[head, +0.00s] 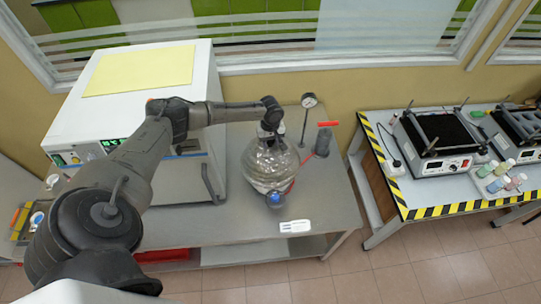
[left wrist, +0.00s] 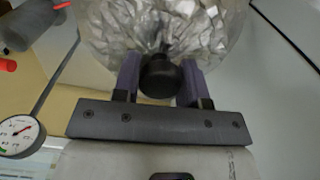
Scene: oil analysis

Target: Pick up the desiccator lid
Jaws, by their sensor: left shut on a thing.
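The glass desiccator (head: 268,168) stands on the grey bench in the head view, with its clear domed lid (head: 272,152) on top. The lid's dark round knob (left wrist: 161,77) shows in the left wrist view, between the two purple fingers. My left gripper (head: 270,125) reaches over the top of the desiccator from the left. In the left wrist view the gripper (left wrist: 161,82) is shut on the lid's knob, with the faceted-looking glass (left wrist: 165,25) beyond it. In the head view the wrist partly hides the knob. I cannot tell whether the lid touches its base. My right gripper is not in view.
A white oven-like cabinet (head: 130,110) stands close left of the desiccator. A pressure gauge (head: 309,101) on a thin stand and a grey cylinder (head: 323,140) with red parts stand at right. A white label (head: 295,226) lies in front. A striped-edge table (head: 440,208) holds hotplates.

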